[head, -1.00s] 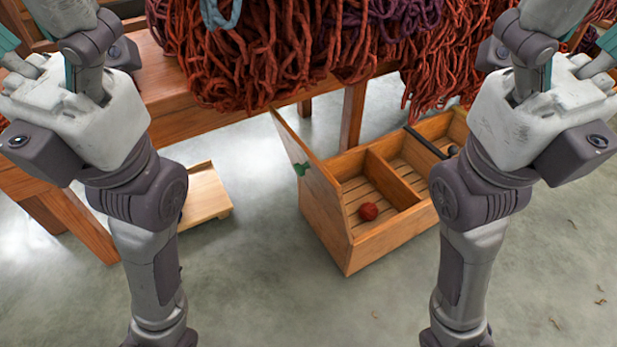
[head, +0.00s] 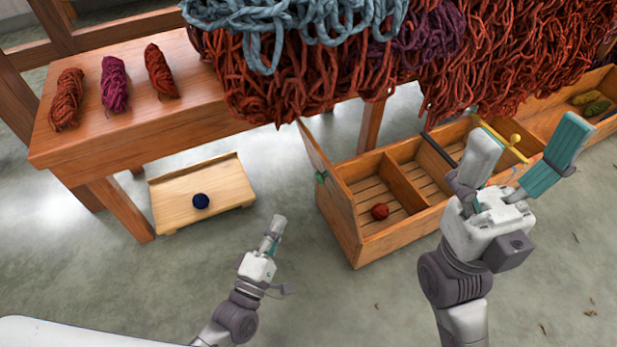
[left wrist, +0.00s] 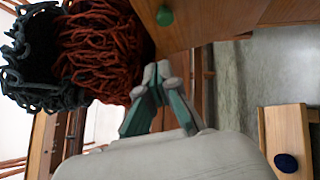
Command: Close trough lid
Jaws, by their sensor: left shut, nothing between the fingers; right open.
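The wooden trough (head: 358,238) stands on the floor in the middle and right of the head view, with its compartments open on top. Its lid panel (head: 316,148) stands raised at the left end and carries a green knob (head: 320,177). The lid panel (left wrist: 225,15) and green knob (left wrist: 164,15) also show at the top of the left wrist view. My left gripper (head: 277,222) is shut and empty, left of the trough and apart from the lid. Its closed fingertips (left wrist: 158,68) point toward the panel. My right gripper (head: 525,150) is open and empty, above the trough's right part.
A dark bar (head: 438,149) and a yellow bar (head: 503,141) cross the trough. A bench (head: 110,150) with skeins and hanging wool (head: 290,75) is behind.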

